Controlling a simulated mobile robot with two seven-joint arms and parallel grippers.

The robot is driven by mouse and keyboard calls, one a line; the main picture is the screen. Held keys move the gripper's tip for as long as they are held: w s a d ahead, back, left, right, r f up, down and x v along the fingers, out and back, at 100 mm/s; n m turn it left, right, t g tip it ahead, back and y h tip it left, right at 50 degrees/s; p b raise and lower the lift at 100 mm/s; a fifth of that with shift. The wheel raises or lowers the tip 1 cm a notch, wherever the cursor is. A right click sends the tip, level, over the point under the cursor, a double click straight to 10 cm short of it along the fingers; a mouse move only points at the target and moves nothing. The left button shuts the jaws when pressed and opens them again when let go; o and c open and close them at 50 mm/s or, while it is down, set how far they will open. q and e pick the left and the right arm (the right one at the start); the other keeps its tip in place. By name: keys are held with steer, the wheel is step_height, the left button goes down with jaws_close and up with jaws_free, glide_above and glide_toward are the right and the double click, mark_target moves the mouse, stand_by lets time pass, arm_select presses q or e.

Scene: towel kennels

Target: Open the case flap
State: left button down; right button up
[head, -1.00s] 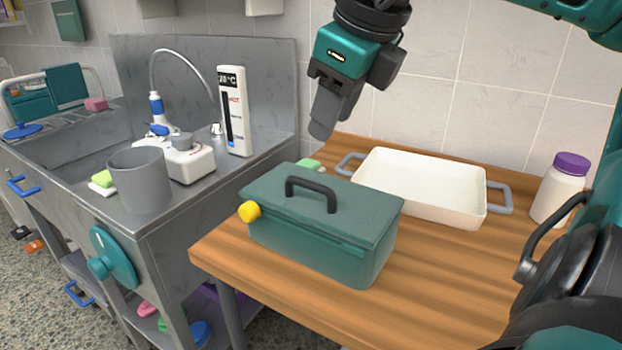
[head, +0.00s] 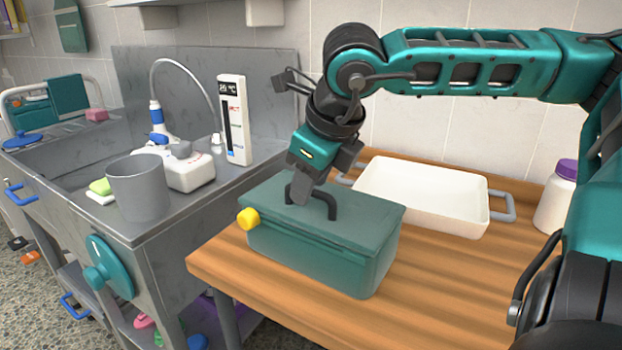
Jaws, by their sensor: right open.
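The green case (head: 320,255) stands on the wooden table with its lid flap (head: 360,215) shut. A dark handle (head: 331,205) arches over the lid, and a yellow knob (head: 248,219) sticks out at its left end. My right gripper (head: 301,200) points down at the handle, its fingers overlapping the handle's left part in the head view. It is open; I cannot tell whether the fingers straddle or touch the handle. My left gripper is not in view.
A white tray (head: 425,222) with grey handles stands behind the case, and a purple-lidded jar (head: 556,205) is at the right. A metal sink unit with a grey cup (head: 139,188) and a white device (head: 188,170) is at the left. The wooden table (head: 440,285) is clear in front and right.

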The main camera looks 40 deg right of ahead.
jaws_close()
stand_by(0.6)
